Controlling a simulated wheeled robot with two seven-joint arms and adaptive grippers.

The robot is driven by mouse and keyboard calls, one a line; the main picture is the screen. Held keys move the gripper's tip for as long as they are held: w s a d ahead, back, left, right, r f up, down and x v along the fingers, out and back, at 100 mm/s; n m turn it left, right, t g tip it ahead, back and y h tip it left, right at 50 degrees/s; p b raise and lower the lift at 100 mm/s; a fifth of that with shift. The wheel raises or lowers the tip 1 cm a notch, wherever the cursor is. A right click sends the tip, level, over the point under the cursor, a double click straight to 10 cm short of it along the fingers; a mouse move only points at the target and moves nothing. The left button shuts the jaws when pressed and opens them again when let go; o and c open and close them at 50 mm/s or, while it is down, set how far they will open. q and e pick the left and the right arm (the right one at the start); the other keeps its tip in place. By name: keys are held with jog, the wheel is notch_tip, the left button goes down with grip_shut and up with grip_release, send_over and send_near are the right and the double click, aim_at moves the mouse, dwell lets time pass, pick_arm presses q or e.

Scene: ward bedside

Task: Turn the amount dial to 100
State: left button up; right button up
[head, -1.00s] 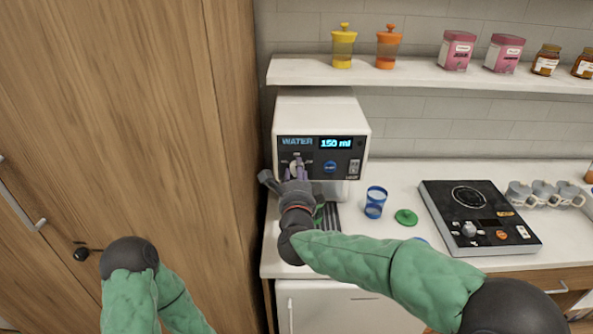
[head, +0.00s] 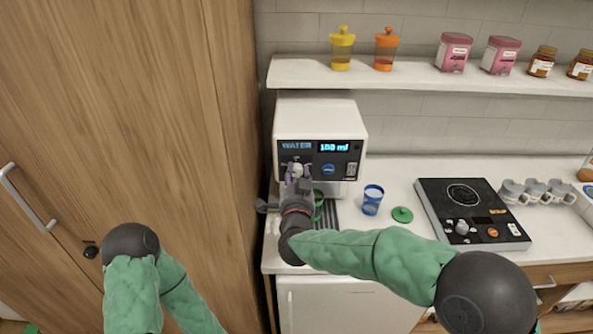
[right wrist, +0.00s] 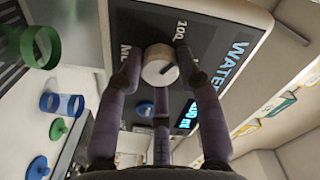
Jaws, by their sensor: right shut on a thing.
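The water dispenser (head: 310,118) is a white box with a black front panel on the counter. Its blue display (head: 334,147) reads 100 ml. The pale round amount dial (right wrist: 158,70) sits on the panel, with a "100" mark near it in the right wrist view. My right gripper (head: 298,172) has its purple fingers closed around the dial, which it mostly hides in the head view. My left gripper is out of the head view; only the upper part of that arm shows.
A blue cup (head: 372,200) and a green lid (head: 402,214) stand on the counter (head: 395,180) right of the dispenser. A green cup (head: 318,199) is partly behind my right wrist. A cooktop (head: 470,213) stands further right. A wooden cabinet (head: 150,120) is on the left.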

jog(key=shift+r+n+p, duration=0.15)
jog(key=shift+n+p, duration=0.4)
jog(key=shift+n, duration=0.55)
jog(key=o, duration=1.1)
jog(key=s, duration=1.2)
